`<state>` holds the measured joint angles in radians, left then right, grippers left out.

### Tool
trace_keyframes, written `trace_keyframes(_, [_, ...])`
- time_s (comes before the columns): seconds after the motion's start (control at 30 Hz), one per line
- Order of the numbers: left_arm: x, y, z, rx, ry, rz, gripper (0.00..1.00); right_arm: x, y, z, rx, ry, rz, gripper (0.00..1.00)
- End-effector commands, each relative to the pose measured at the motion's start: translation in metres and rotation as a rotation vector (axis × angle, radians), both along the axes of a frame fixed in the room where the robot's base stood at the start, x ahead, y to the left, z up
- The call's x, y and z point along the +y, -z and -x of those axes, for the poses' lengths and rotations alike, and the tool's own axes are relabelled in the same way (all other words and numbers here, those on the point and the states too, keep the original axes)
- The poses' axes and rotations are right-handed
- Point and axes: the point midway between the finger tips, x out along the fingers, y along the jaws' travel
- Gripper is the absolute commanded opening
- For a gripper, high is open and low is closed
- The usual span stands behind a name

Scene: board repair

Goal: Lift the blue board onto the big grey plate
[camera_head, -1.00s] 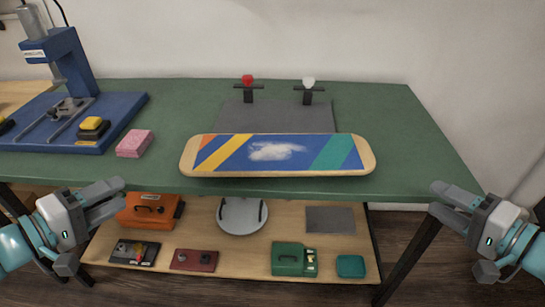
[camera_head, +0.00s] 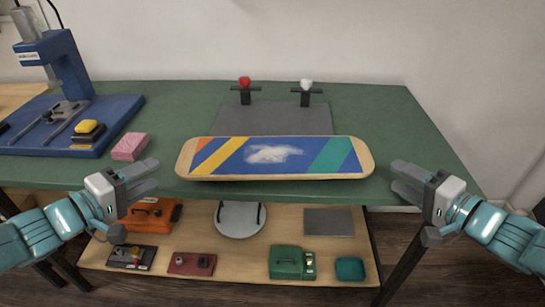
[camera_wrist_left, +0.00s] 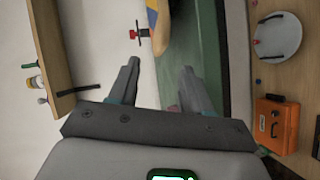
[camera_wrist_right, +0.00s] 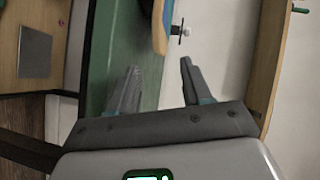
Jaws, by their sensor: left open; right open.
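The blue board (camera_head: 285,155) is a long deck with rounded wooden ends, yellow, orange and green stripes and a white smudge. It lies along the front edge of the green table, partly over the big grey plate (camera_head: 235,120). Part of it shows at the top of the left wrist view (camera_wrist_left: 172,22) and the right wrist view (camera_wrist_right: 159,25). My left gripper (camera_head: 150,175) is open and empty, left of and a little below the board's left end. My right gripper (camera_head: 398,178) is open and empty, just right of the board's right end.
Two clamps, one red-topped (camera_head: 245,90) and one white-topped (camera_head: 306,92), stand behind the plate. A blue press (camera_head: 60,75) and a pink block (camera_head: 129,147) are at left. The lower shelf (camera_head: 235,260) holds an orange toolbox (camera_head: 150,213) and several small items.

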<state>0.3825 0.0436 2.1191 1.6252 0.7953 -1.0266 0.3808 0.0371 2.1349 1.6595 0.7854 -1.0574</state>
Motion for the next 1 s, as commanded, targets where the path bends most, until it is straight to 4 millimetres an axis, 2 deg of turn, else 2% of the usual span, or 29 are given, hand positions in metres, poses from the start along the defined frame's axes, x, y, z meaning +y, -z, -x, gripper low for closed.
trace_keyframes(0.2, [-0.024, 0.008, -0.036, 0.001, 0.003, 0.0, 0.48, 0.022, 0.008, -0.036, 0.001, -0.003, 0.0, 0.49])
trace_keyframes(0.4, [-0.036, 0.012, -0.055, 0.001, 0.001, -0.001, 0.48, 0.033, 0.012, -0.056, 0.001, 0.0, 0.001, 0.49])
trace_keyframes(0.8, [-0.039, 0.014, -0.061, 0.0, -0.001, -0.001, 0.48, 0.037, 0.014, -0.062, 0.001, 0.0, 0.001, 0.49])
trace_keyframes(0.83, [-0.039, 0.014, -0.061, 0.0, -0.001, -0.001, 0.45, 0.037, 0.014, -0.062, 0.001, 0.0, 0.001, 0.46])
trace_keyframes(0.97, [-0.039, 0.013, -0.061, -0.001, -0.001, -0.001, 0.03, 0.037, 0.014, -0.062, 0.001, 0.0, 0.001, 0.03])
trace_keyframes(1.0, [-0.039, 0.013, -0.061, -0.001, -0.001, -0.001, 0.0, 0.037, 0.014, -0.062, 0.001, 0.0, 0.001, 0.0])
